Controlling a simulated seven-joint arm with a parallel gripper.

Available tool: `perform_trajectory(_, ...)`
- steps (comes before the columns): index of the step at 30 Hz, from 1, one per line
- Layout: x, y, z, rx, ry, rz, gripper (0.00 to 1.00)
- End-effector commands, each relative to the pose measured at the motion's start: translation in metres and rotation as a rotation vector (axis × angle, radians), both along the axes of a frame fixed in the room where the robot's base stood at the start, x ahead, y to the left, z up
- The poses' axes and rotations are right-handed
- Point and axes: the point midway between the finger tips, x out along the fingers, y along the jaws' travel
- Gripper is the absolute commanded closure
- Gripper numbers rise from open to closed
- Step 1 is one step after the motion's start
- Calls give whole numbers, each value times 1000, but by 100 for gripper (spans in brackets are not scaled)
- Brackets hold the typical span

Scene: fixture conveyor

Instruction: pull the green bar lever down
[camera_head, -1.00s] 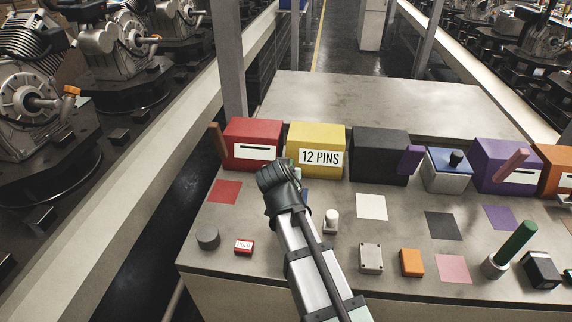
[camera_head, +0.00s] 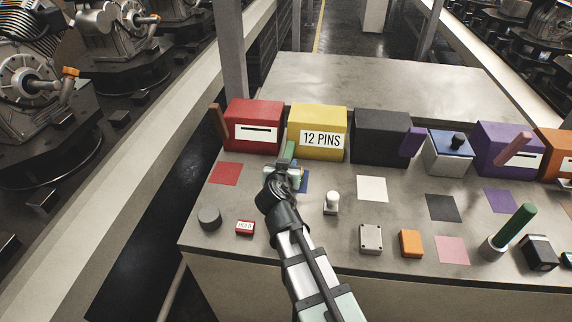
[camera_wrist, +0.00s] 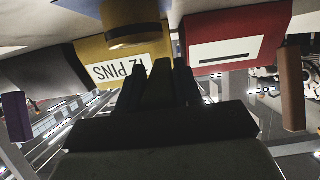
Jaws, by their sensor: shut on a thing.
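The green bar lever (camera_head: 289,151) shows as a short green bar at the left side of the yellow box (camera_head: 330,116), which is labelled "12 PINS". Its upper end stands above my gripper (camera_head: 286,168); its lower part is hidden by the jaws. My gripper is shut on the lever. In the wrist view, my gripper (camera_wrist: 157,80) is a dark silhouette in front of the gap between the upside-down yellow box (camera_wrist: 95,50) and the red box (camera_wrist: 232,35); the held part is too dark to make out.
The red box (camera_head: 255,112) stands close on the left, with a brown bar (camera_head: 217,120) at its side. A white-topped knob (camera_head: 331,201), a red button block (camera_head: 245,228) and a grey round knob (camera_head: 209,217) sit on the panel nearby. A thick green stick (camera_head: 516,225) stands far right.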

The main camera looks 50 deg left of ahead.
Motion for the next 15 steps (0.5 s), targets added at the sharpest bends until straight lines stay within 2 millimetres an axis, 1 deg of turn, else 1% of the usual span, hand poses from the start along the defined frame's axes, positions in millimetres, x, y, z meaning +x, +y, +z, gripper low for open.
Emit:
perform_trajectory(7,1,1,1,1,-1,0,100)
perform_trajectory(8,1,1,1,1,-1,0,64)
perform_trajectory(14,0,1,0,0,0,0,45)
perform_trajectory(15,0,1,0,0,0,0,45)
